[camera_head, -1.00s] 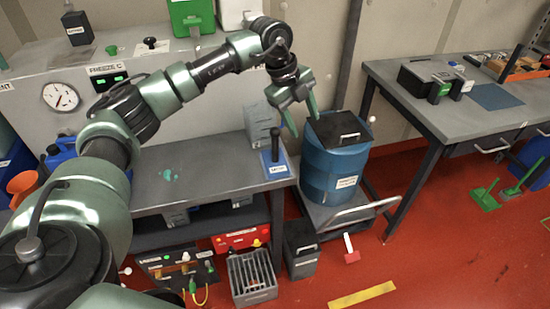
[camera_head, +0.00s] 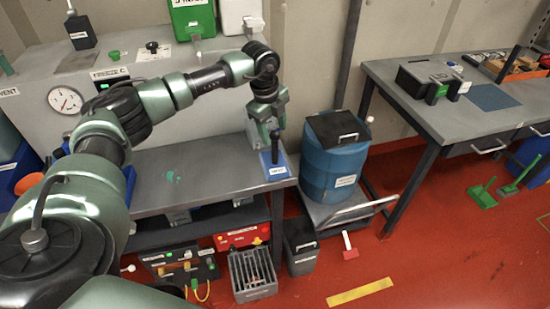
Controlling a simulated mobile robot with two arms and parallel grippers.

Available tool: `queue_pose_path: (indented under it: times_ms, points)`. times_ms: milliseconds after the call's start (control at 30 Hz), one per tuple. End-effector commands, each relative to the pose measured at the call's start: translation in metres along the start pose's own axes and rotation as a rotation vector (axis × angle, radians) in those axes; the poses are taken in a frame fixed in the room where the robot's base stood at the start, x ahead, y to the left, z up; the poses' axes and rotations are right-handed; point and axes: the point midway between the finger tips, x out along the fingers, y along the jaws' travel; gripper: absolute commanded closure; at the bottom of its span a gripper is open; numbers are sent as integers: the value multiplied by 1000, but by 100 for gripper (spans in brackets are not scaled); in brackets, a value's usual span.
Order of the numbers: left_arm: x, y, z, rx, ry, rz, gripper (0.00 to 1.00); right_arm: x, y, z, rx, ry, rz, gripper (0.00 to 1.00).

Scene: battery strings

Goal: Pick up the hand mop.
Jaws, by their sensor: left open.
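The hand mop, as far as I can tell, is the upright black handle (camera_head: 276,148) at the right end of the grey bench (camera_head: 205,172). It stands on a blue, labelled base (camera_head: 278,171). My left gripper (camera_head: 269,138) points down directly above and behind the handle, with its green fingers apart. The fingers overlap the top of the handle in the picture; I cannot tell whether they touch it. My right gripper is not in view.
A blue drum (camera_head: 333,172) with a black lid stands on a cart just right of the bench. A grey control cabinet (camera_head: 135,75) stands behind the bench. A second table (camera_head: 440,110) is at the right. A yellow strip (camera_head: 360,292) marks the red floor.

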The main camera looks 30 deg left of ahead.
Motion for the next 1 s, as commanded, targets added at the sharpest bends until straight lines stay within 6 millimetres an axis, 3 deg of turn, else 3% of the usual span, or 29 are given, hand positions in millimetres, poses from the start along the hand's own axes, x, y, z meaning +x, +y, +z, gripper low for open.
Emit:
queue_pose_path:
  times_ms: [67,100,267,300,1000]
  points:
    - [0,0,0,0,0,0,45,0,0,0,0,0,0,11]
    - [0,0,0,0,0,0,50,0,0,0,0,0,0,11]
    - [0,0,0,0,0,-1,95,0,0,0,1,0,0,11]
    - [0,0,0,0,0,-1,100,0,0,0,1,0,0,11]
    - [-1,0,0,0,0,-2,100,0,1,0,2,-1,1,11]
